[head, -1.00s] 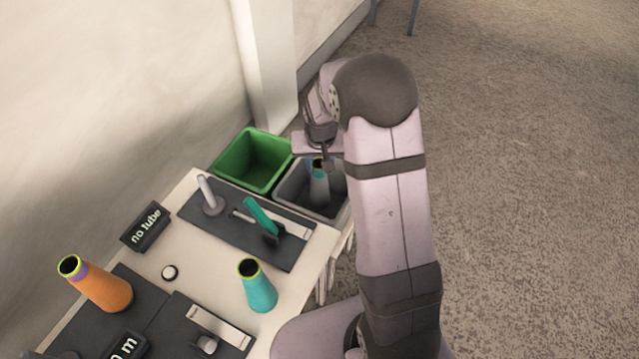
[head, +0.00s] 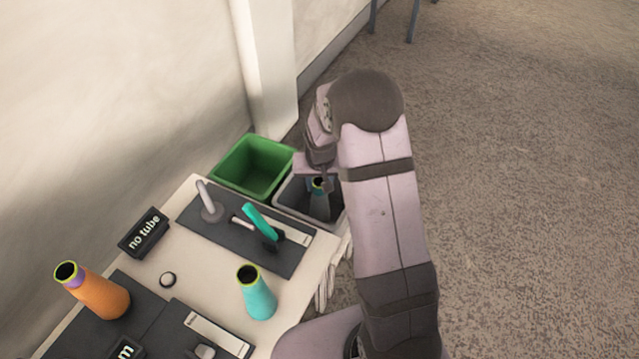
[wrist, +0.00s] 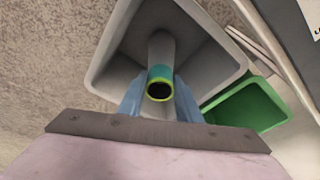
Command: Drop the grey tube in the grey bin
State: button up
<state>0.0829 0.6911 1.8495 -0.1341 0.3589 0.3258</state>
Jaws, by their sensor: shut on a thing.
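The grey tube (head: 320,205) is a tapered grey cone with a teal band and a yellow-green rim at its narrow end. My gripper (wrist: 160,100) is shut on it near that banded end. In the wrist view the tube (wrist: 161,55) points down into the grey bin (wrist: 215,65), inside the outline of its walls. In the head view the grey bin (head: 293,203) stands at the table's far end, and my arm hides its right part. I cannot tell whether the tube's lower end touches the bin floor.
A green bin (head: 252,168) stands left of the grey one. On the table (head: 215,270) are a teal cone (head: 257,293), an orange cone (head: 98,292), a "no tube" sign (head: 144,233), and a dark mat with a grey peg (head: 207,203) and a teal-handled tool (head: 262,222).

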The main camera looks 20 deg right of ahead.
jog(key=shift+f+b, duration=0.3)
jog(key=shift+f, duration=0.3)
jog(key=o, duration=1.1)
jog(key=shift+r, duration=0.1)
jog(key=shift+r+p, duration=0.4)
jog(key=shift+r, duration=0.15)
jog(key=p+v, duration=0.1)
jog(key=v, duration=1.1)
jog(key=shift+p, duration=0.4)
jog(key=s+a+n+g, duration=0.1)
jog(key=s+a, duration=0.1)
jog(key=s, duration=0.9)
jog(key=s+a+r+n+g, duration=0.1)
jog(key=s+a+n, duration=0.1)
jog(key=s, duration=0.9)
jog(key=shift+s+g+y, duration=0.35)
jog(key=shift+g+y, duration=0.05)
